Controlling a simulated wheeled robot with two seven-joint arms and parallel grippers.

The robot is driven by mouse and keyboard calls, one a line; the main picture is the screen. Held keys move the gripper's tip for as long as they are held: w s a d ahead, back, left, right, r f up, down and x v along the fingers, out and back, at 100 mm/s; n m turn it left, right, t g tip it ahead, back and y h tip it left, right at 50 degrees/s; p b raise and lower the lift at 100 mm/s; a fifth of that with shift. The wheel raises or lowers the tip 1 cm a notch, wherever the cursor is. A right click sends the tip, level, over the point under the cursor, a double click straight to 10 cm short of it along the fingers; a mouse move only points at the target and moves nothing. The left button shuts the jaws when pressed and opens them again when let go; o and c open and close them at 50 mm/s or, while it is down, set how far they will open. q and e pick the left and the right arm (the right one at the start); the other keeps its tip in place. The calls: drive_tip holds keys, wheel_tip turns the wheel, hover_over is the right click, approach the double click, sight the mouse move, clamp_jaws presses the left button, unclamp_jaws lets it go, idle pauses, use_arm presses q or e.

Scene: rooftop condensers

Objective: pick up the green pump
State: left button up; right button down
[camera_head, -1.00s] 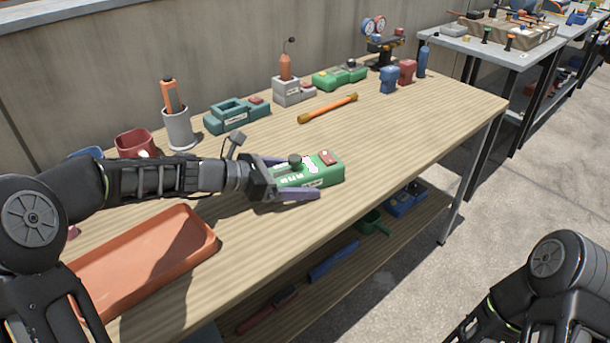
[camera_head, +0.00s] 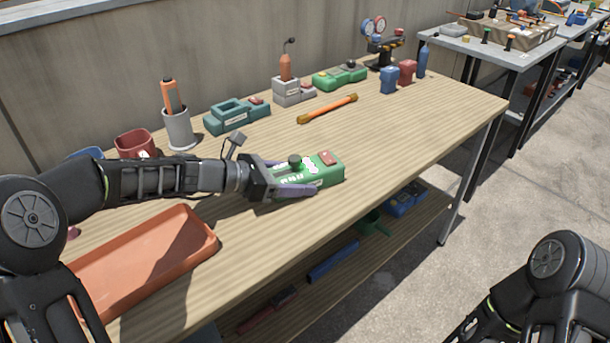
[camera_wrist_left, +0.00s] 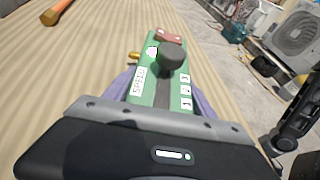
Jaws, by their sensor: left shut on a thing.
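The green pump (camera_head: 325,172) lies on the wooden bench top, with a red block at its far end and a dark knob on top. In the left wrist view the green pump (camera_wrist_left: 161,84) points away from the jaws, with white labels on it. My left gripper (camera_head: 293,178) is shut on the pump's near part, with a purple finger along each side. In the left wrist view the fingers of my left gripper (camera_wrist_left: 160,90) flank the pump. I cannot tell any gap between pump and bench. My right arm shows at the lower right, but its gripper is out of view.
An orange tray (camera_head: 150,262) lies near the front left. A teal pump (camera_head: 236,116), a grey cup (camera_head: 179,130), an orange-handled tool (camera_head: 328,108) and another green pump (camera_head: 340,76) stand or lie towards the back. The bench right of the held pump is clear.

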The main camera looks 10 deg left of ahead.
use_arm(q)
clamp_jaws()
drive_tip(key=shift+r, duration=0.1)
drive_tip(key=shift+r, duration=0.15)
wheel_tip(320, 180, up, 28)
drive_tip(key=p, duration=0.8)
drive_tip(key=shift+p, duration=0.35)
drive_tip(key=shift+r+p, duration=1.4)
drive_tip(key=shift+p, duration=0.45)
